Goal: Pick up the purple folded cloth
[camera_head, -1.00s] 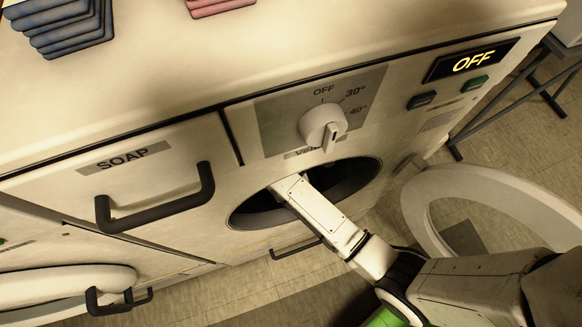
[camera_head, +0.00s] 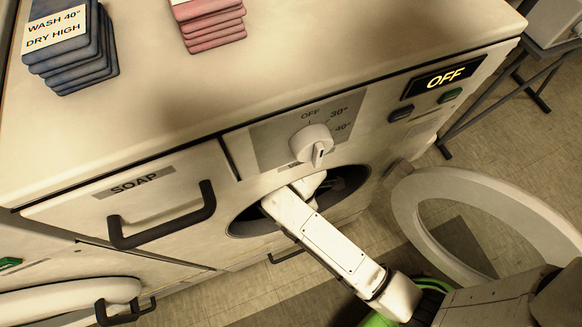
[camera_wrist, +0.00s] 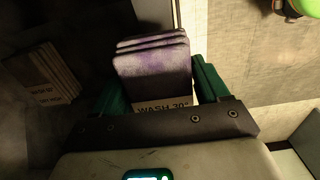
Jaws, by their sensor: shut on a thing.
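The purple folded cloth (camera_wrist: 152,72) shows in the wrist view as a stack of layers with a pale "WASH 30°" label. My gripper (camera_wrist: 160,88) has its two green fingers on either side of the cloth, shut on it. In the head view my arm reaches into the round opening of the washing machine (camera_head: 262,222). My gripper and the cloth are hidden there.
The round door (camera_head: 408,215) stands open at the right. Blue cloths (camera_head: 85,70) and pink cloths (camera_head: 215,33) lie on the top. A soap drawer (camera_head: 150,185) is at the left. A dim labelled stack (camera_wrist: 40,85), perhaps a reflection, shows in the wrist view.

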